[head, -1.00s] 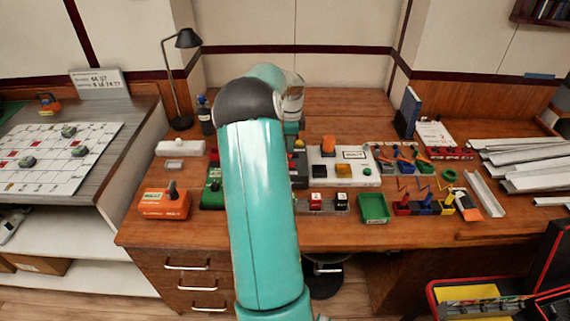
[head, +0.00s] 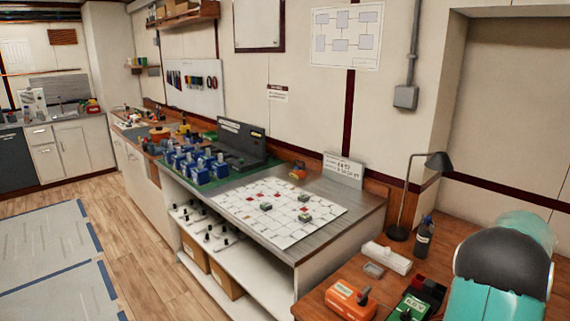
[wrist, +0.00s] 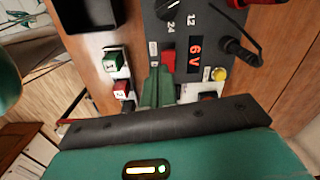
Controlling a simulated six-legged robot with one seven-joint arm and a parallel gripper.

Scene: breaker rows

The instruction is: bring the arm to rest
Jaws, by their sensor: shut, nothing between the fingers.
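My arm (head: 500,265), teal with a dark joint, shows at the lower right of the head view. Its far end is out of that picture. In the wrist view my gripper (wrist: 158,88) has its green fingers together, with nothing between them. A red part (wrist: 168,61) of the panel shows just beyond the fingertips.
The head view shows an orange box (head: 347,299), lamp (head: 437,161), bottle (head: 424,237) and a white grid board (head: 280,215).

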